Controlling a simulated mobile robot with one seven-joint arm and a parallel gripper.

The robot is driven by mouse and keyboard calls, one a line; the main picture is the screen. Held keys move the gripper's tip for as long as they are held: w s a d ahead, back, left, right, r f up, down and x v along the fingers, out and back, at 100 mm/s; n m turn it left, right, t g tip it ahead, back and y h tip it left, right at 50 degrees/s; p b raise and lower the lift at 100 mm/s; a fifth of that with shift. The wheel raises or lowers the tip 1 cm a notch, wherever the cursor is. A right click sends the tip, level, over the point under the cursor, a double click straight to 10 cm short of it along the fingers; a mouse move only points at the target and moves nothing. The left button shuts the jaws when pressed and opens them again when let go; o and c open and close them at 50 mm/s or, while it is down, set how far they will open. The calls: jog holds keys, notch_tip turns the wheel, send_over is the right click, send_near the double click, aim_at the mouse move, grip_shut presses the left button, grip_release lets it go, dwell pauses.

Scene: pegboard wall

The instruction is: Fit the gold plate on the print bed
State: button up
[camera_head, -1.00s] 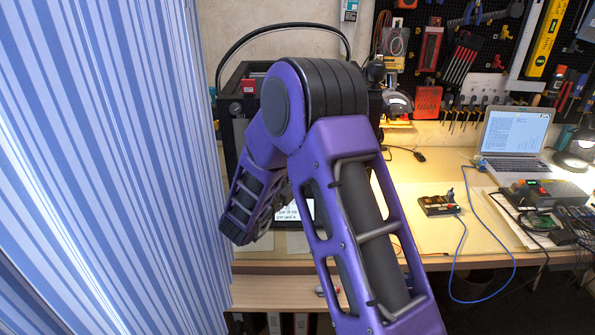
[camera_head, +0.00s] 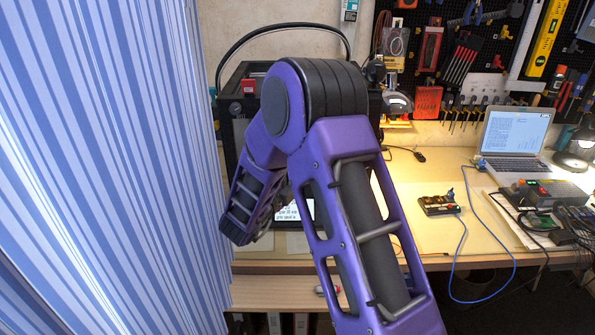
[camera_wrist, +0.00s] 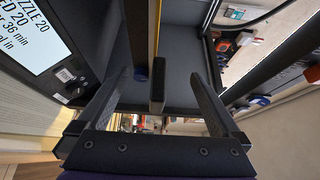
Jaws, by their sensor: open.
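The wrist view looks into a dark printer, turned on its side. A thin gold edge (camera_wrist: 158,28), which looks like the gold plate seen edge-on, runs alongside the dark slab of the print bed (camera_wrist: 135,28). I cannot tell whether they touch. A black block (camera_wrist: 157,92) stands at the near end of the gold edge. My gripper (camera_wrist: 162,82) is open, with one finger on each side of the block and clear space to both. In the head view my arm hides the gripper, plate and bed; only part of the black printer (camera_head: 231,105) shows.
The printer's lit screen (camera_wrist: 38,35) is close to the left finger in the wrist view. A striped blue curtain (camera_head: 110,170) hangs left of my arm. A laptop (camera_head: 515,135) and a small control box (camera_head: 438,205) sit on the bench to the right.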

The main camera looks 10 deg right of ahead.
jog(key=shift+f, duration=0.1)
jog(key=shift+f+b, duration=1.2)
jog(key=shift+b, duration=0.25)
jog(key=shift+s, duration=0.1)
jog(key=s+a+b, duration=0.1)
jog(key=s+b, duration=0.1)
jog(key=s, duration=0.6)
jog(key=shift+s+a+b, duration=0.3)
jog(key=shift+s+a, duration=0.05)
dwell(0.4)
grip_shut()
dwell(0.5)
jog(key=shift+r, duration=0.2)
dwell(0.9)
jog(key=shift+r+p, duration=0.55)
jog(key=shift+r, duration=0.55)
jog(key=shift+w, duration=0.1)
